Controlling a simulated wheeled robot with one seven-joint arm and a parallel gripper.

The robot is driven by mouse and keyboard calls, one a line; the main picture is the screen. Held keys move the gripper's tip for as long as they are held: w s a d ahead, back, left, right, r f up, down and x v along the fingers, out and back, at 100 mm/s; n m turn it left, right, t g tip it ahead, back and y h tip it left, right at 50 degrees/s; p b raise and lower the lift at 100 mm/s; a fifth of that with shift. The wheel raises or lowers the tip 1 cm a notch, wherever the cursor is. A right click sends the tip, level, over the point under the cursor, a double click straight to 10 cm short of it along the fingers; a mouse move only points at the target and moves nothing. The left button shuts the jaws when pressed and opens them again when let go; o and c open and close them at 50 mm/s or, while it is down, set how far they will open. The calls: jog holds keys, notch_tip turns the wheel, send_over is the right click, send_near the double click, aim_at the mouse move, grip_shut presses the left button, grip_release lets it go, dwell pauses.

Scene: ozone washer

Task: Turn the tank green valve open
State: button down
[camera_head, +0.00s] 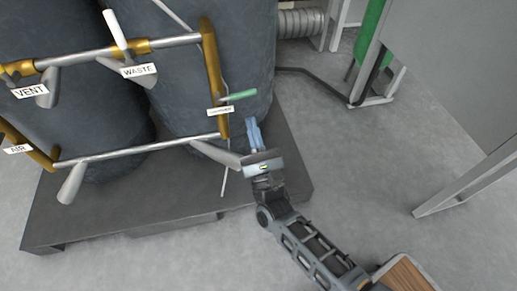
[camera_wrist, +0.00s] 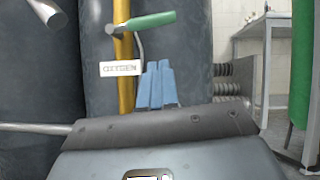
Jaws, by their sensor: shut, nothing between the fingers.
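The green valve handle (camera_head: 238,96) sits on the brass vertical pipe at the right end of the tank piping, above a small white label. In the wrist view the green handle (camera_wrist: 152,21) points right from the yellow pipe, with the label "OXYGEN" (camera_wrist: 120,68) below it. My gripper (camera_head: 253,133) has blue fingers and is just below and to the right of the handle in the head view. In the wrist view my gripper (camera_wrist: 160,80) is shut and empty, below the handle and apart from it.
Two dark tanks (camera_head: 180,80) stand on a dark platform (camera_head: 140,215). Steel and brass pipes carry "VENT" (camera_head: 30,92), "WASTE" (camera_head: 139,70) and "AIR" labels. A grey metal frame (camera_head: 465,185) stands at the right. The floor between is clear apart from a dark hose.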

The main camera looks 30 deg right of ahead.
jog(key=shift+w+r, duration=0.25)
jog(key=shift+r, duration=0.45)
jog(key=shift+w+r, duration=0.25)
jog(key=shift+r, duration=0.5)
jog(key=shift+w+r, duration=0.25)
jog(key=shift+r, duration=0.45)
jog(key=shift+r+n, duration=0.1)
jog(key=shift+n, duration=0.2)
